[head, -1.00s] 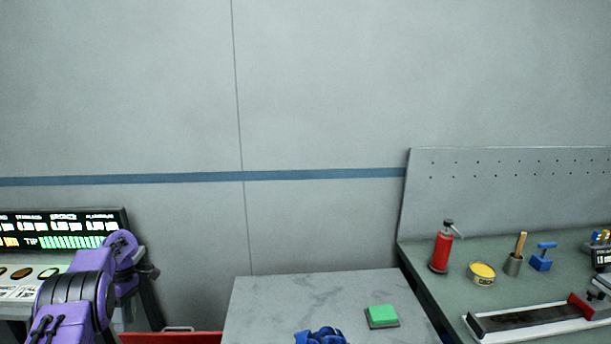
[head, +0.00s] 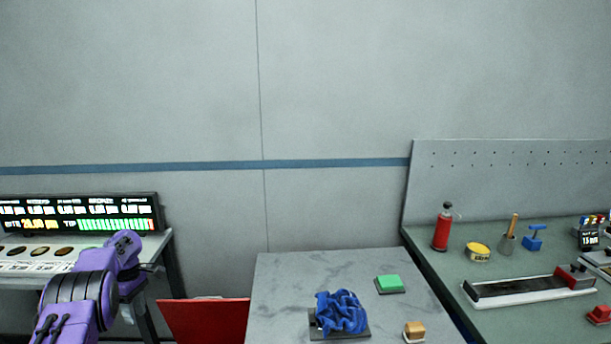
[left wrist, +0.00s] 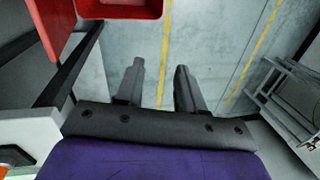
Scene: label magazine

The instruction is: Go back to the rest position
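My left gripper shows in the left wrist view (left wrist: 159,88), with its two grey fingers apart and nothing between them, above the concrete floor. In the head view, my purple left arm comes in at the lower left, in front of the panel with the lit display; its fingers cannot be made out there. My right gripper is in neither view.
A grey table (head: 290,285) holds a blue cloth (head: 341,312), a green block (head: 388,283) and a small tan block (head: 414,329). A red bin (head: 205,320) stands left of it. A green workbench (head: 450,262) with a red bottle (head: 442,228) is at right.

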